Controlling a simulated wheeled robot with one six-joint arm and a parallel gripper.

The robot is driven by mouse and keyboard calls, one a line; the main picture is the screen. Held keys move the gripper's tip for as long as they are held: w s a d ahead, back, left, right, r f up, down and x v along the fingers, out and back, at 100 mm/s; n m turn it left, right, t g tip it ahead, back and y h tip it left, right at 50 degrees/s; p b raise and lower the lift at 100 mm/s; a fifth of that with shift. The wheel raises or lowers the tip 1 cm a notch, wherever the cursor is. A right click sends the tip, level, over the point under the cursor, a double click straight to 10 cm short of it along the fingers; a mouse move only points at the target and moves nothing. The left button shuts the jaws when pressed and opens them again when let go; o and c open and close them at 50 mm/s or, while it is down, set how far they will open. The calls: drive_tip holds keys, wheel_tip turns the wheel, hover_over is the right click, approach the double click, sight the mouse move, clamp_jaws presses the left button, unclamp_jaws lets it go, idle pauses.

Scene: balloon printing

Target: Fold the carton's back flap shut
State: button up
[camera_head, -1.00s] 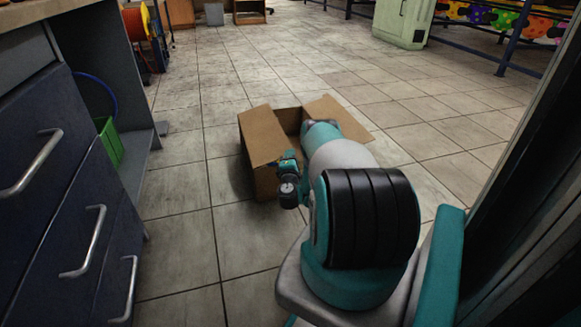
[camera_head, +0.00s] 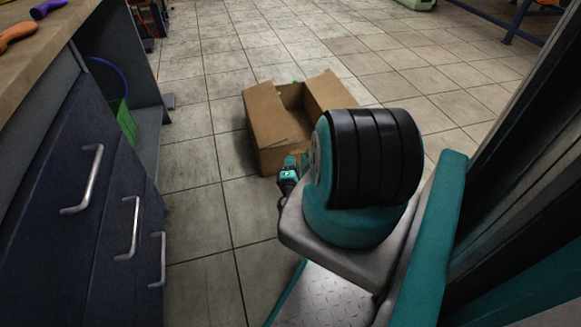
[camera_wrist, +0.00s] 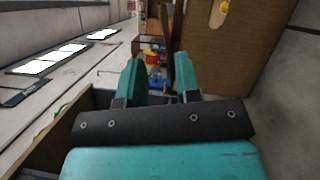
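The open cardboard carton (camera_head: 268,118) stands on the tiled floor in the head view, with its opening partly visible. One flap slopes over its left side and another flap (camera_head: 325,88) stands out at the right. My arm hides its near right part, and I cannot tell the back flap apart. In the wrist view, my gripper (camera_wrist: 158,78) is open, its two teal fingers apart. A brown cardboard panel (camera_wrist: 235,45) fills the upper right there, beside the right finger. A thin dark brown edge shows beyond the gap; I cannot tell whether it lies between the fingers.
A dark blue drawer cabinet (camera_head: 85,200) with metal handles stands at the left, with a green bin (camera_head: 126,122) beyond it. A dark frame edges the right side. The floor (camera_head: 215,160) between cabinet and carton is clear, as is the floor behind the carton.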

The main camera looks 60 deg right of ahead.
drive_tip(key=p+v, duration=0.1)
drive_tip(key=v, duration=0.4)
drive_tip(key=shift+a+p, duration=0.1)
drive_tip(key=shift+p, duration=0.25)
drive_tip(key=shift+c, duration=0.2)
